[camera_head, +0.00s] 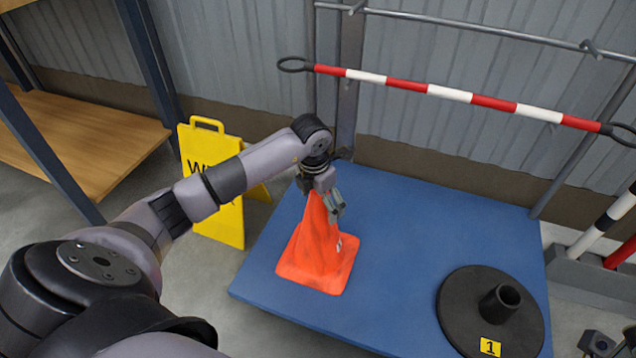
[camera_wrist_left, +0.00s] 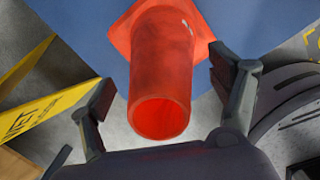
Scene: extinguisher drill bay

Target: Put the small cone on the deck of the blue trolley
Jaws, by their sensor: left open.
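The small orange cone (camera_head: 318,250) stands upright on the blue trolley deck (camera_head: 392,215), near its left front side. My left gripper (camera_head: 335,205) is at the top of the cone. In the left wrist view the cone (camera_wrist_left: 160,75) shows with its hollow top between the two spread fingers of my left gripper (camera_wrist_left: 165,103). Gaps show between the cone and both fingers, so the gripper is open and does not hold it. The blue deck also shows behind the cone in the left wrist view (camera_wrist_left: 85,30). My right gripper is not in view.
A black round base (camera_head: 455,310) with a tube and a yellow "1" tag sits on the deck's right front. A yellow wet-floor sign (camera_head: 225,217) stands left of the trolley. A red-white bar (camera_head: 450,93) spans the back. The deck's middle is clear.

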